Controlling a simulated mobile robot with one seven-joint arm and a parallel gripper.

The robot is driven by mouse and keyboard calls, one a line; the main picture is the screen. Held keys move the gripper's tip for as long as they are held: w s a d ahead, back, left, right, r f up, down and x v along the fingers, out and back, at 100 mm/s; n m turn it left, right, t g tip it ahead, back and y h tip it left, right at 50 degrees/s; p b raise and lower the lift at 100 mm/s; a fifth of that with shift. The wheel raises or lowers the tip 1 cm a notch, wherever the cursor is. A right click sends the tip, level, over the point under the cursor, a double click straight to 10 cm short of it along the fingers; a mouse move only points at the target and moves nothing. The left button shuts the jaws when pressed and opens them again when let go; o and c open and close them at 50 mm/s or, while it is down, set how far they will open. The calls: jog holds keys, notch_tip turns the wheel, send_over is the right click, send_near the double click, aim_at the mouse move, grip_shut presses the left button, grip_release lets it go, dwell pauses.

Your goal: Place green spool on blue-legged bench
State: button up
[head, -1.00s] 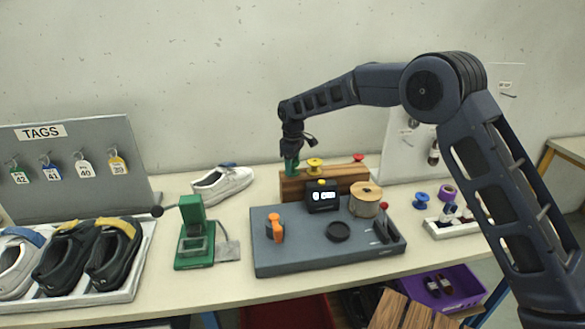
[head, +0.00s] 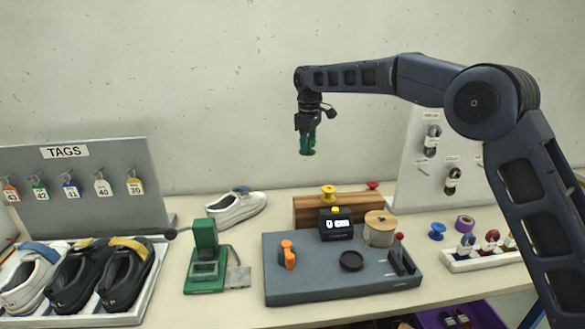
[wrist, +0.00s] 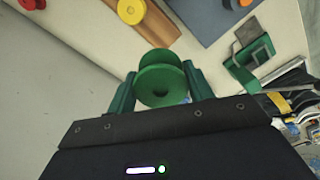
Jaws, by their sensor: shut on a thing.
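My gripper (head: 307,137) is shut on the green spool (head: 306,150) and holds it in the air, above and behind the wooden block (head: 310,211). In the wrist view the spool (wrist: 160,84) sits between the two green fingers, with the hole in its end face showing. The bench (head: 215,308) has a pale top that carries the shoe gear; little of its legs shows now. The spool is clear of the bench top and of the block.
A grey machine base (head: 300,292) fills the middle. A blue spool (head: 437,231), purple roll (head: 465,223), green press (head: 205,262), white shoe (head: 237,209) and shoe tray (head: 135,312) surround it.

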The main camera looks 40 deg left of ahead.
jog(key=shift+w+d+r, duration=0.1)
jog(key=shift+w+r, duration=0.1)
jog(key=shift+r, duration=0.05)
jog(key=w+d+r+m, duration=0.1)
jog(key=w+d+m, duration=0.2)
jog(key=w+d, duration=0.75)
jog(key=w+d+r+m, duration=0.1)
jog(key=w+d+m, duration=0.35)
jog(key=d, duration=1.15)
jog(key=w+d+r+m, duration=0.1)
jog(key=w+d+m, duration=0.1)
jog(key=w+d, duration=0.95)
jog(key=w+d+f+m, duration=0.3)
jog(key=w+d+f, duration=0.2)
jog(key=w+d, duration=0.4)
jog(key=w+d+f+m, duration=0.3)
jog(key=w+d+f, duration=0.35)
jog(key=d, duration=0.55)
jog(key=w+d+f+m, duration=0.3)
jog(key=w+d+f, duration=0.1)
jog(key=w+d, duration=0.55)
jog(key=shift+n, duration=0.25)
jog(key=f, duration=2)
jog(key=shift+s+d+f, duration=0.15)
jog(key=shift+s+d, duration=0.05)
jog(key=shift+s, duration=0.05)
jog(key=shift+f, duration=0.15)
jog(key=o, duration=1)
jog(key=shift+c, duration=0.2)
